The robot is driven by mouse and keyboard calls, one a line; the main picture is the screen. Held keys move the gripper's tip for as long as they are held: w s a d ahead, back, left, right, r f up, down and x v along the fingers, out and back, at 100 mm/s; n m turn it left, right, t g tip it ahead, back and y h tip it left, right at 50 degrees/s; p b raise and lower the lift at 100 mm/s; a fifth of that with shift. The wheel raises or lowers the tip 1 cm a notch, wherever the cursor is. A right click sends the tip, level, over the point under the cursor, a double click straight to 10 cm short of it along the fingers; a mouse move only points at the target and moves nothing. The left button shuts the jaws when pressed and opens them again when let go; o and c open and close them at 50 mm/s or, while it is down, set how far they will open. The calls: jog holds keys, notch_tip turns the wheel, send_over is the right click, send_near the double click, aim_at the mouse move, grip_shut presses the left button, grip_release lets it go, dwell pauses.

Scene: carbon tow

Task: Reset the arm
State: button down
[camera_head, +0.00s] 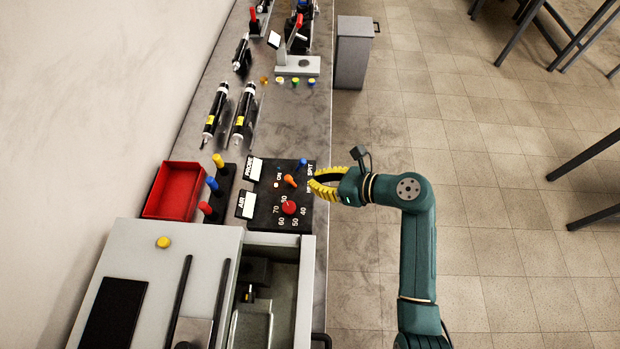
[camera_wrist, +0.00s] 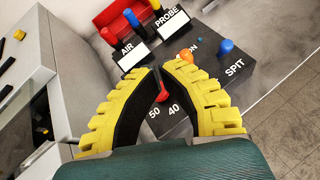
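My gripper (camera_head: 312,184) has two curved yellow fingers with dark inner pads. In the camera_head view its tips lie over the right edge of the black control panel (camera_head: 262,218). In the camera_wrist view the fingers (camera_wrist: 158,70) bow inward and their tips come almost together, with nothing held between them. A red dial (camera_head: 289,208) shows on the panel, apart from the tips in the camera_head view. It shows through the finger gap in the wrist view (camera_wrist: 163,93). My green arm reaches in from the lower right. The height of the tips above the panel is unclear.
The panel also carries an orange knob (camera_head: 290,181) and a blue knob (camera_head: 301,163). Several coloured levers (camera_head: 212,184) stand beside a red tray (camera_head: 173,190). A grey machine (camera_head: 160,265) is at the lower left. Black cylinders (camera_head: 216,112) lie further back. Open floor (camera_head: 480,200) is on the right.

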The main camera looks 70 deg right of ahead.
jog(key=shift+s+a+r, duration=0.15)
jog(key=shift+s+r, duration=0.1)
jog(key=shift+r, duration=0.35)
jog(key=shift+s+a+r, duration=0.15)
jog(key=shift+s+r, duration=0.1)
jog(key=shift+r, duration=0.35)
